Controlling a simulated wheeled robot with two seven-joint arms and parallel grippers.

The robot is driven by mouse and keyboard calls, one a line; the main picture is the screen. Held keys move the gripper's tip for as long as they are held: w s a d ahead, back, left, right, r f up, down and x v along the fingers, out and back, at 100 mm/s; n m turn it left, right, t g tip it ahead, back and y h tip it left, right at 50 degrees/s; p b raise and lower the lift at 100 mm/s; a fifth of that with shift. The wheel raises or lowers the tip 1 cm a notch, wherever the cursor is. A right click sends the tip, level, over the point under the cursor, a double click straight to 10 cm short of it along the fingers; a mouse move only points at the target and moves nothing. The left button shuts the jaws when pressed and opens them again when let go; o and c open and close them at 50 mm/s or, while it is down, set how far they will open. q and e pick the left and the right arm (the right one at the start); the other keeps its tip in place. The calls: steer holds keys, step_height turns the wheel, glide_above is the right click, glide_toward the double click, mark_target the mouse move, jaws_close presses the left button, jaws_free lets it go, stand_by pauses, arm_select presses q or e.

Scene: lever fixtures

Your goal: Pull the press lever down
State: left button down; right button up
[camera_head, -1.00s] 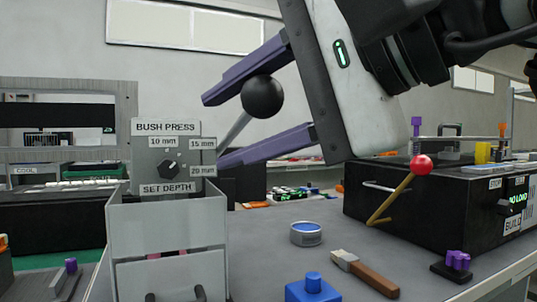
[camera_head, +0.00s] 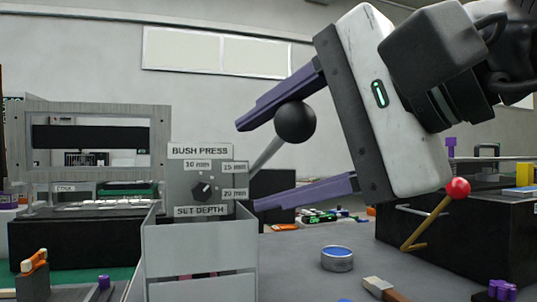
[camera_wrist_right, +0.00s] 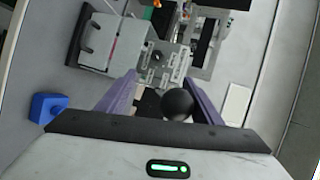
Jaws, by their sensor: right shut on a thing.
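The bush press (camera_head: 190,240) is a grey box with a label plate and a black depth dial (camera_head: 202,189). Its lever (camera_head: 266,155) is a grey rod slanting up to the right, ending in a black ball knob (camera_head: 295,122). In the right wrist view the knob (camera_wrist_right: 177,104) lies between the fingers, against the right one. My left gripper is not in view.
To the right, a black box (camera_head: 470,240) carries a yellow lever with a red ball (camera_head: 458,188). A blue-topped tin (camera_head: 337,258) and a brush (camera_head: 385,289) lie on the grey table (camera_head: 300,275). A grey frame (camera_head: 90,112) stands behind left.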

steer(key=shift+s+a+f+g+h, duration=0.15)
steer(key=shift+f, duration=0.6)
steer(key=shift+s+a+f+g+h, duration=0.1)
steer(key=shift+s+f+g+h, duration=0.05)
steer(key=shift+f, duration=0.55)
steer(key=o, duration=1.1)
steer(key=shift+d, duration=0.15)
steer(key=shift+r, duration=0.4)
steer(key=shift+c, duration=0.6)
steer(key=shift+s+d+r, duration=0.2)
steer(key=shift+d+r, duration=0.2)
steer(key=shift+p+v, duration=0.4)
steer(key=shift+v, duration=0.9)
steer(key=shift+c, duration=1)
steer(key=r+p+v, duration=0.1)
steer(key=v, duration=0.7)
steer(key=shift+d+p, duration=0.15)
steer(key=shift+p, duration=0.25)
steer(key=shift+w+r, duration=0.1)
steer(key=shift+r, duration=0.05)
